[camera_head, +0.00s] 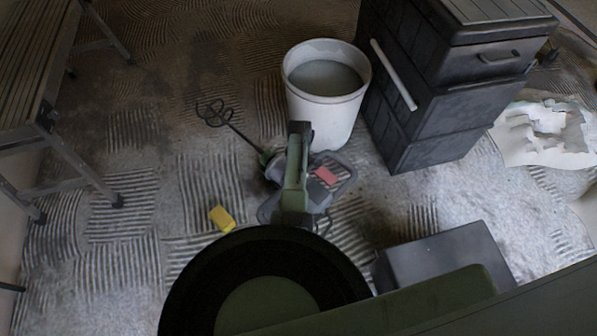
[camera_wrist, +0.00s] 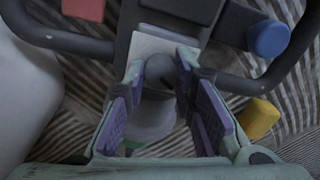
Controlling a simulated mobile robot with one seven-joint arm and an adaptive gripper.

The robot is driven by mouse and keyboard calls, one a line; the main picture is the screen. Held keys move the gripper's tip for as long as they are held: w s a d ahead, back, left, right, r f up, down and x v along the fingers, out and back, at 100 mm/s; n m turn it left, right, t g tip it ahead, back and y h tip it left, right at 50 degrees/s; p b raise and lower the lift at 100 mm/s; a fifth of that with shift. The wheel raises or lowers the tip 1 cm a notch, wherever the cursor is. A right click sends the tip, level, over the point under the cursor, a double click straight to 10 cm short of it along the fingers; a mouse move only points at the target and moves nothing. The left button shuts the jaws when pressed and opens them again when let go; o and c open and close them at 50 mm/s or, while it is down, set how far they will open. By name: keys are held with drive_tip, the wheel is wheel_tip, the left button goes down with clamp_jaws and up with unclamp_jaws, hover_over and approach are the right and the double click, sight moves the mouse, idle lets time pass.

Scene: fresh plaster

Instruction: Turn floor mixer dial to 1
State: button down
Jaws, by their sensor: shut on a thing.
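The floor mixer lies on the floor in the middle of the head view, partly covered by my arm. Its grey handle frame (camera_head: 345,190) shows to the right and its wire paddle (camera_head: 214,112) to the upper left. In the wrist view, the mixer's handle bars (camera_wrist: 68,42) run along the top. A rounded grey dial (camera_wrist: 160,70) sits in front of a pale plate (camera_wrist: 150,44). My gripper (camera_wrist: 163,74) is shut on the dial, with one purple-padded finger on each side. The dial's markings cannot be read, and my fingers are hidden in the head view.
A white bucket (camera_head: 325,110) stands close to the mixer. Dark stacked toolboxes (camera_head: 445,85) stand right of it. A yellow block (camera_head: 221,218) lies on the floor, a grey box (camera_head: 445,262) stands at lower right, and a trestle (camera_head: 75,165) is at left.

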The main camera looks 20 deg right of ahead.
drive_tip(key=c, duration=1.3)
unclamp_jaws()
drive_tip(key=shift+c, duration=0.2)
wheel_tip(320, 180, up, 12)
drive_tip(key=shift+w, duration=0.15)
